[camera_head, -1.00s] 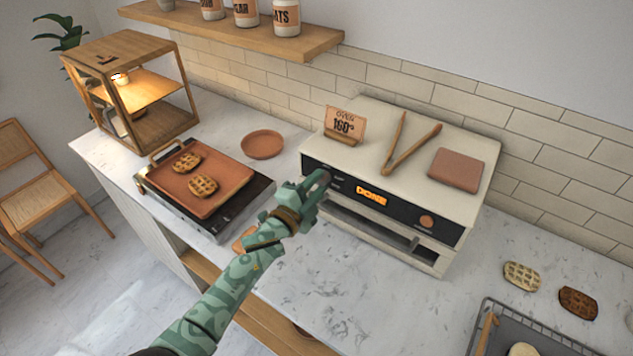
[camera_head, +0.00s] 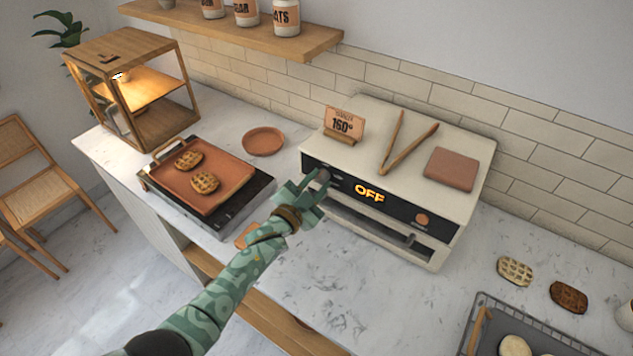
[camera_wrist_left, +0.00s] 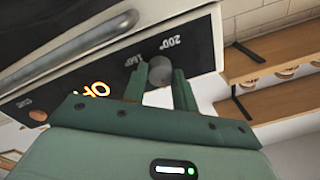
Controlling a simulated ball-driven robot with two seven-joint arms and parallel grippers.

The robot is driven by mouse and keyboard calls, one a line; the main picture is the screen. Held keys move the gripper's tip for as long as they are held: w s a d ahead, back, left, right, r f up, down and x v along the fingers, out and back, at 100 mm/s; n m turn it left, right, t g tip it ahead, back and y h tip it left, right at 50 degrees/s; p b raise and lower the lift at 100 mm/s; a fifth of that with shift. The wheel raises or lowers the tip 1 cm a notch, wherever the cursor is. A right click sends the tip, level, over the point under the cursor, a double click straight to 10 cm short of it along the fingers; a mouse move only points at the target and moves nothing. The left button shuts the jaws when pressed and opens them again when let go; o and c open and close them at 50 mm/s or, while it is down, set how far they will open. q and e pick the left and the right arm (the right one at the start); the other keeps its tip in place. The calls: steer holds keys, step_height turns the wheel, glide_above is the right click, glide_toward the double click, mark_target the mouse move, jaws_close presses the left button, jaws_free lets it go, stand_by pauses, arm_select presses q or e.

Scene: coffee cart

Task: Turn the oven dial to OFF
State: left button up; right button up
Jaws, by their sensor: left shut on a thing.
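The oven (camera_head: 455,140) is a cream box with a black front panel, standing on the counter against the tiled wall. Its display (camera_head: 370,194) reads OFF in orange. The dark round dial (camera_head: 323,175) sits at the left end of the panel, partly hidden by my gripper. My left gripper (camera_head: 315,183) is shut on the dial. In the left wrist view the grey dial (camera_wrist_left: 160,69) sits between the two green fingers, with 160° and 200° marks beside it. My right gripper is not in view.
A griddle (camera_head: 225,215) with a terracotta tray and two waffles stands left of the oven. A wire rack (camera_head: 480,310) is at lower right. The counter before the oven is mostly clear.

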arm_select(q)
steer(key=shift+f, duration=0.15)
steer(key=o, duration=1)
steer(key=shift+s+a, duration=0.15)
steer(key=shift+s, duration=0.05)
steer(key=p+v, duration=0.2)
steer(key=v, duration=1.3)
steer(key=shift+s+a, duration=0.25)
steer(key=shift+s, duration=0.1)
steer(key=shift+a, duration=0.1)
